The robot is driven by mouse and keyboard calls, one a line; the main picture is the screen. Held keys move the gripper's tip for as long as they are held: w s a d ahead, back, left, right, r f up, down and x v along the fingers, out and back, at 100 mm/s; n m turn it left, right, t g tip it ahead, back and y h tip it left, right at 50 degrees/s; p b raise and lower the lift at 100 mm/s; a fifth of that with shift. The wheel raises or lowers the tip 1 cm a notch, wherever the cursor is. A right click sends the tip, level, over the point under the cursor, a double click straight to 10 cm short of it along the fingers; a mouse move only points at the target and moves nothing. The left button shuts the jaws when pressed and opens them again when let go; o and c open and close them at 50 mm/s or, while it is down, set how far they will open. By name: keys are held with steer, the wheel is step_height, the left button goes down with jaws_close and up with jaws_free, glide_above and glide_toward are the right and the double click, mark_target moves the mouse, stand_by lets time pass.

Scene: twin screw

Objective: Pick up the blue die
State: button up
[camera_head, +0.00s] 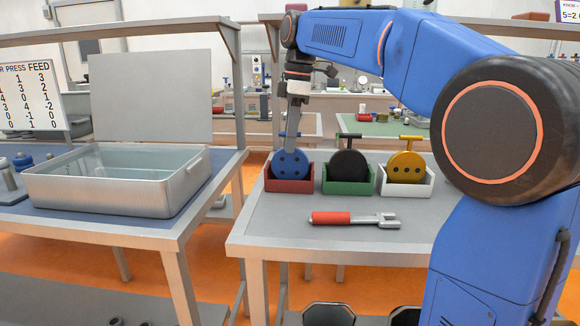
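The blue die (291,164) is a round disc with dark holes and a T-shaped handle on top. It stands upright in a red box (289,186) at the left of the row on the grey table. My gripper (291,148) points down in front of the blue die. A grey finger covers part of its handle and upper face. I cannot tell whether the finger touches the die, nor whether the gripper is open or shut.
A black die (348,164) in a green box and a yellow die (406,166) in a white box stand to the right. A red-handled wrench (354,219) lies in front. A metal tank (117,190) stands on the left table. The table's front strip is mostly clear.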

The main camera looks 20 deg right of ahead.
mark_target(290, 160)
steer(key=shift+a+f, duration=0.2)
steer(key=shift+f, duration=1.75)
jaws_close()
steer(key=shift+r, duration=0.1)
